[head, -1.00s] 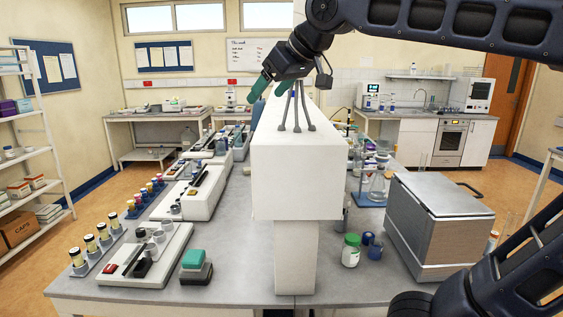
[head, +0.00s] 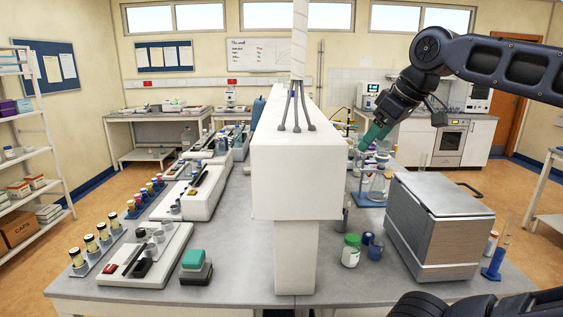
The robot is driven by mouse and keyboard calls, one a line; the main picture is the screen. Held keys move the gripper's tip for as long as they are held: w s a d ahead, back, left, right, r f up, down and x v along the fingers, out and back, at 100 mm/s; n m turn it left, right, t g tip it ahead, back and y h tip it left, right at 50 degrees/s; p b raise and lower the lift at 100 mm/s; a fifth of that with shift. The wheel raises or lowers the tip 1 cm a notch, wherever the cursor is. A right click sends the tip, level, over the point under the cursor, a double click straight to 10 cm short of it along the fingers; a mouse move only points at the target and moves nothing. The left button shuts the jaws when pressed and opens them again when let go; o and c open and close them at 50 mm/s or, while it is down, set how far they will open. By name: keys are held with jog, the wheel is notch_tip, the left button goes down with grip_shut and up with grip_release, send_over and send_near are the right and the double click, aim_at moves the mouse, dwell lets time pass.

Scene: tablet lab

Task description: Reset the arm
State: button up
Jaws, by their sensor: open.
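My gripper (head: 373,137) has green fingers and hangs at the right of the white central column, above the right half of the bench. The fingers point down and to the left, in front of the glassware at the back of the bench. It appears empty and open, though the gap between the fingers is hard to make out from this angle. My arm reaches in from the right edge, bent at the elbow, well above the metal box.
A metal box (head: 440,222) stands on the bench (head: 330,285) at right. A flask (head: 377,187), a green-capped jar (head: 351,250) and a blue cylinder stand (head: 492,273) are near it. The white column (head: 296,182) divides the bench. Sample vials and trays (head: 150,255) fill the left side.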

jog(key=d+f+m+h, duration=0.2)
jog(key=d+f+m, duration=0.1)
jog(key=f, duration=0.6)
jog(key=w+d+f+m+h, duration=0.1)
jog(key=d+f+m+h, duration=0.1)
jog(key=f+m, duration=0.4)
jog(key=shift+d+f+m, duration=0.3)
jog(key=shift+d+f, duration=0.35)
jog(key=shift+f, duration=0.9)
